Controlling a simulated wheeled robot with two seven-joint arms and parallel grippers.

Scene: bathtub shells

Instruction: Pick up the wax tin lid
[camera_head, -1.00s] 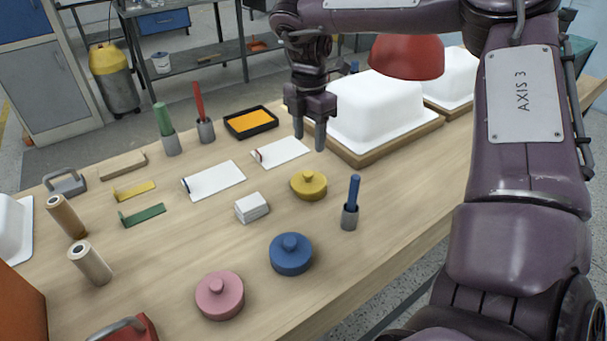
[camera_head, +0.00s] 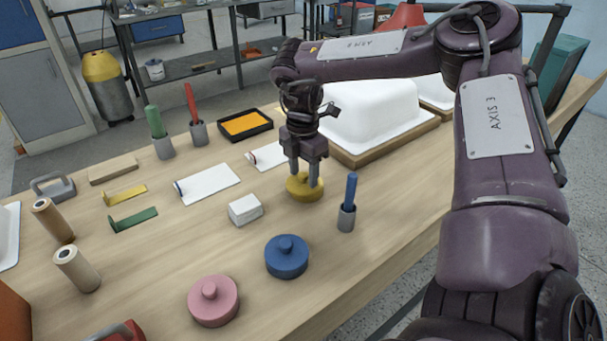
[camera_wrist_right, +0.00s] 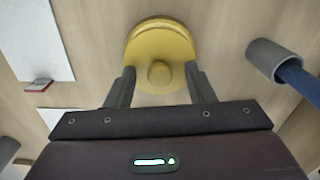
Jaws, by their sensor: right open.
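A round yellow tin with a knobbed lid (camera_head: 304,191) stands on the workbench; I take its lid as the wax tin lid. It also shows in the right wrist view (camera_wrist_right: 160,45). My right gripper (camera_head: 304,180) is over it, pointing down. In the right wrist view my right gripper (camera_wrist_right: 161,82) is open, its fingers on either side of the lid's knob. I cannot tell whether the fingers touch the lid. A blue lidded tin (camera_head: 287,257) and a pink lidded tin (camera_head: 213,301) stand nearer. My left gripper is not in view.
A grey holder with a blue-handled tool (camera_head: 347,215) stands just right of the yellow tin. A white block stack (camera_head: 245,209) is to its left. A white tub shell (camera_head: 375,112) stands behind. Bare bench lies around the blue tin.

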